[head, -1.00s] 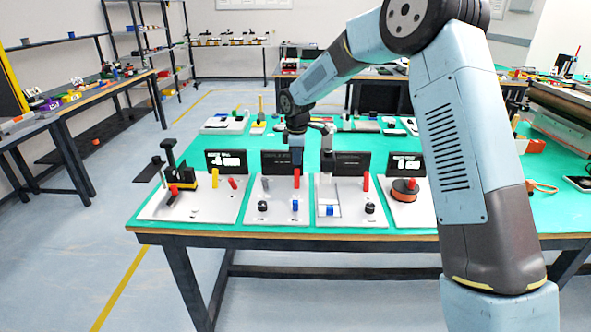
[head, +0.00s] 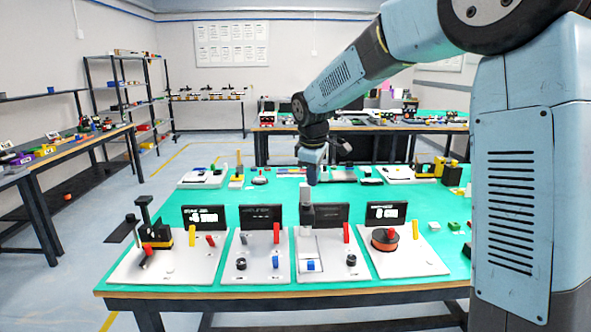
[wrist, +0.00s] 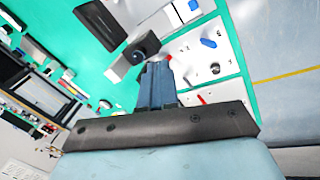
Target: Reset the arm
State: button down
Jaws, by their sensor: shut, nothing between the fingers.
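My arm reaches in from the right of the head view and bends down over the green-topped table (head: 170,287). My gripper (head: 312,178) hangs above the middle of the table, behind the row of white panels. In the wrist view my gripper (wrist: 158,68) shows its blue-grey fingers together, with nothing visible between them. It appears apart from the panels, though a grey upright post (head: 306,205) stands close below it in the head view.
White panels with coloured handles and knobs line the front edge, including one with a red disc (head: 384,238). Dark displays (head: 382,214) stand behind them. More small devices (head: 203,177) sit along the back.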

jog(key=s+d+r+m, duration=0.4)
jog(key=s+d+r, duration=0.1)
jog(key=s+d, duration=0.35)
jog(key=s+d+m+t, duration=0.1)
jog(key=s+d+m, duration=0.3)
jog(key=s, duration=0.8)
jog(key=s+d+m+t, duration=0.1)
jog(key=s+d+m, duration=0.4)
jog(key=s, duration=0.8)
jog(key=shift+d+m, duration=0.3)
jog(key=shift+d, duration=0.35)
jog(key=shift+f, duration=0.1)
